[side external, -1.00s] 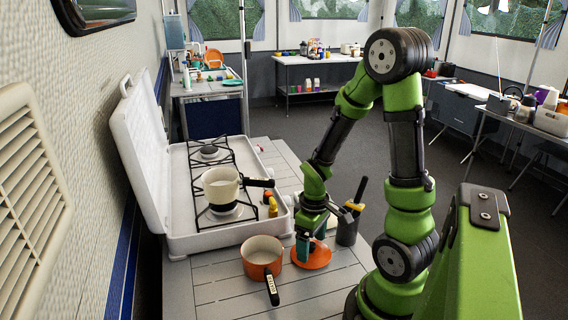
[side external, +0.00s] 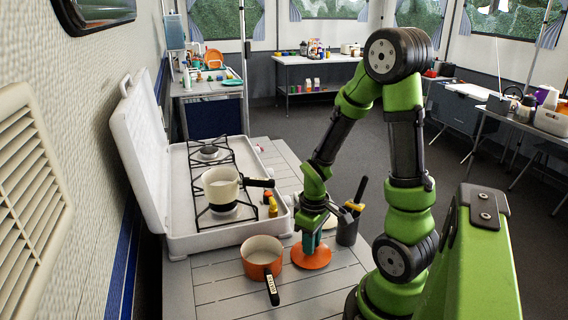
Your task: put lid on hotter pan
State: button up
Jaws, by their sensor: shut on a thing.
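A cream pan (side external: 221,188) with a dark handle sits on the near burner of the white camping stove (side external: 204,240). An orange pan (side external: 261,255) with a black handle stands on the slatted table in front of the stove. An orange lid (side external: 314,259) lies at table level just right of the orange pan. My gripper (side external: 310,245) is above the lid, pointing down, and is shut on its top; the grip itself is small and partly hidden. I cannot tell whether the lid is lifted off the table.
The stove's raised cover (side external: 140,150) stands at its left. Small bottles (side external: 271,205) stand at the stove's right edge. The slatted table (side external: 225,290) is clear at the front left.

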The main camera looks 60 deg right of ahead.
jog(key=shift+r, duration=2.5)
jog(key=shift+w+a+r, duration=0.1)
jog(key=shift+w+r, duration=0.05)
jog(key=shift+w, duration=0.15)
jog(key=w+a+r+n, duration=0.5)
jog(key=w+a+r, duration=0.3)
jog(key=w+a, duration=0.1)
notch_tip(320, 180, down, 6)
jog(key=shift+s+d+f, duration=0.2)
jog(key=shift+f, duration=0.15)
dwell(0.5)
